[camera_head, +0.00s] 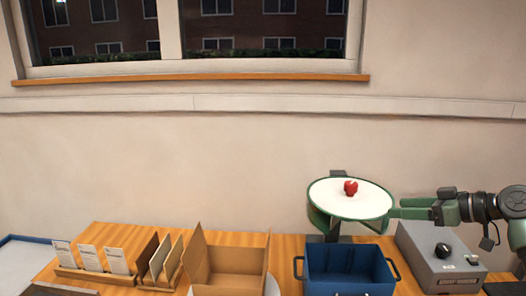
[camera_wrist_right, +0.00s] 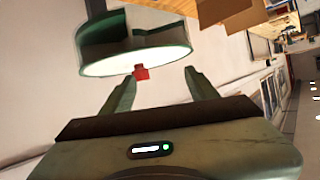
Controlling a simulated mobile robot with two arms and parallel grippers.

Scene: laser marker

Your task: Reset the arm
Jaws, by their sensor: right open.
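My right gripper (camera_head: 402,208) comes in from the right, its green fingers by the right edge of a round white plate with a green rim (camera_head: 330,203). In the right wrist view the two fingers (camera_wrist_right: 160,78) are spread apart with nothing between them. A small red object (camera_head: 350,187) sits on the plate; it also shows in the right wrist view (camera_wrist_right: 141,72) beyond the fingertips. Whether the fingers touch the plate, I cannot tell. My left gripper is not in view.
Below the plate is a blue bin with handles (camera_head: 349,287). A grey machine box with a black knob (camera_head: 418,244) stands under my right arm. An open cardboard box (camera_head: 225,283) and wooden holders with cards (camera_head: 107,275) stand left on the wooden table (camera_head: 110,233).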

